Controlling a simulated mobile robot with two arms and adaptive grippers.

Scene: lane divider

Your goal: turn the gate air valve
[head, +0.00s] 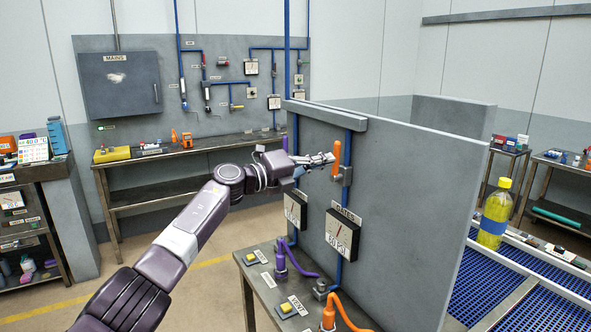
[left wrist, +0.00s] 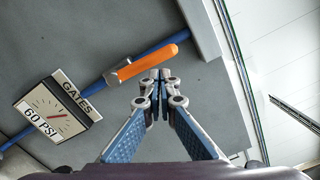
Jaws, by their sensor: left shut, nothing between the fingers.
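The gate air valve has an orange handle (head: 337,155) on a grey body (head: 344,177), on a blue pipe up the grey panel. The handle points up, in line with the pipe. In the left wrist view the handle (left wrist: 153,60) lies along the pipe. Below it are a GATES label (head: 346,213) and a gauge (head: 341,236); the wrist view gauge (left wrist: 50,112) reads 60 PSI. My left gripper (head: 330,158) is shut and empty, its tips (left wrist: 156,76) close beside the handle; I cannot tell whether they touch. My right gripper is not in view.
A second gauge (head: 295,209) is left of the valve. A small table (head: 262,318) below holds yellow-topped boxes and purple and orange hose connectors. A blue conveyor with a yellow bottle (head: 494,215) lies right of the panel. A workbench (head: 215,145) stands behind.

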